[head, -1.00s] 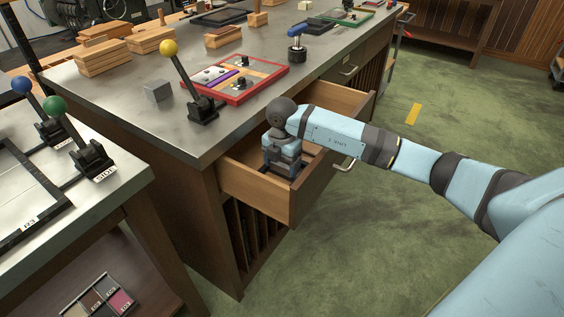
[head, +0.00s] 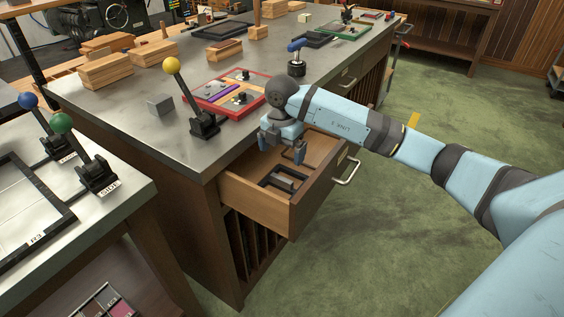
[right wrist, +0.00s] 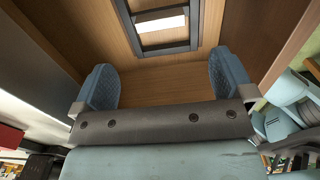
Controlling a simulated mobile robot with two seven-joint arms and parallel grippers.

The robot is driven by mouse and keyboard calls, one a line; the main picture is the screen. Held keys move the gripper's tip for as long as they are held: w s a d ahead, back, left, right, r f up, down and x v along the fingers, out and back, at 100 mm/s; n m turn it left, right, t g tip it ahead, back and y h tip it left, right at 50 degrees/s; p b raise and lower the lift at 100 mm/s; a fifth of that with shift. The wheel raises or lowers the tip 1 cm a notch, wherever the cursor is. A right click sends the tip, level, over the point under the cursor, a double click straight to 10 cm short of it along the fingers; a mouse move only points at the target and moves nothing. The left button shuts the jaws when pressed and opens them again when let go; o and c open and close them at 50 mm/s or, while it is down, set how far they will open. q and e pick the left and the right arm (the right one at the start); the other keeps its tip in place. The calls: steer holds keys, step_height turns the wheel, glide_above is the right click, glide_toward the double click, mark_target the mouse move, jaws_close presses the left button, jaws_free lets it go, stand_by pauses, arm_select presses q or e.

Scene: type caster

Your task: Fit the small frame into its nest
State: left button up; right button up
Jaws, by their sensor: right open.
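A small dark frame (head: 267,182) lies flat in the open drawer (head: 250,200), near its front; a lighter block or bar shows inside its opening. The frame also shows at the top of the right wrist view (right wrist: 168,49). My right gripper (head: 281,148) is above the drawer, between the frame and the bench edge. Its two blue fingers are wide apart in the right wrist view (right wrist: 164,85), with only the bare drawer floor between them. The frame lies beyond the fingertips, untouched. My left gripper is not in view. I cannot tell which place is the frame's nest.
A second table at left holds a larger dark frame (head: 62,222) and two levers. The floor at right is clear.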

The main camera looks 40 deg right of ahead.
steer(key=shift+r, duration=1.25)
